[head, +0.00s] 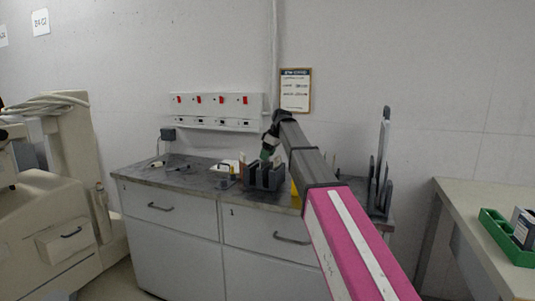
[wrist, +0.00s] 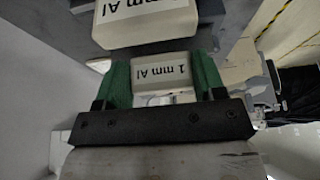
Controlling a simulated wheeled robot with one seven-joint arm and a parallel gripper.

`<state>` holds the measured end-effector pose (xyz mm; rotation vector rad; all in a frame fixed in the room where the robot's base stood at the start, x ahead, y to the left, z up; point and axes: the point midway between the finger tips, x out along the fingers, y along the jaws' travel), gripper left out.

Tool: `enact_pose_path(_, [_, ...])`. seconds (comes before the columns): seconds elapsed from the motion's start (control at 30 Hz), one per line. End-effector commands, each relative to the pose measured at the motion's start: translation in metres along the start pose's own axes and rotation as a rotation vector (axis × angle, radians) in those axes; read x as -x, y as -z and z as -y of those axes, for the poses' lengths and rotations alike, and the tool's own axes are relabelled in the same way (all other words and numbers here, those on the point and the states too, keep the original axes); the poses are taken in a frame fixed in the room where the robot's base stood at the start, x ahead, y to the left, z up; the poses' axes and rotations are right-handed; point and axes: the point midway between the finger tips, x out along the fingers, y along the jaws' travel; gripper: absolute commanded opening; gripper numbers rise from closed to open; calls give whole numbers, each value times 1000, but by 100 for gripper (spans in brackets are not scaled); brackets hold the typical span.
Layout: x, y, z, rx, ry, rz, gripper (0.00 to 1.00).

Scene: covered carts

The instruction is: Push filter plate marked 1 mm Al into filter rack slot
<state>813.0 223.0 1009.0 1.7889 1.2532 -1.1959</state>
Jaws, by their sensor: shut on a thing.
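My gripper (wrist: 163,78) has two green fingers and is shut on a pale filter plate (wrist: 163,72) whose label reads "1 mm Al", upside down in the wrist view. A larger pale block (wrist: 146,27) with a partly cut-off "mm Al" label is just beyond it; a narrow dark gap shows between them. In the head view my gripper (head: 267,153) points down over the dark grey slotted rack (head: 263,179) on the bench. The held plate cannot be made out there, so how far it sits in a slot cannot be told.
The grey bench top (head: 190,180) carries small tools at left and a white tray (head: 228,167) left of the rack. Tall dark upright plates (head: 382,175) stand at the right end, and a yellow object (head: 295,190) is partly behind my arm. A green crate (head: 506,238) is on the right table.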

Motion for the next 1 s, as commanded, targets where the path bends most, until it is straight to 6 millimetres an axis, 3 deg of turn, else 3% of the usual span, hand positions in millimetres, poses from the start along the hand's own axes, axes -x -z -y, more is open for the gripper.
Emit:
enact_pose_path(0.83, [-17, -7, 0, 0, 0, 0, 37])
enact_pose_path(0.87, [-17, -7, 0, 0, 0, 0, 67])
enact_pose_path(0.9, [-17, -7, 0, 0, 0, 0, 80])
enact_pose_path(0.93, [-17, -7, 0, 0, 0, 0, 89])
enact_pose_path(1.0, [-17, -7, 0, 0, 0, 0, 93])
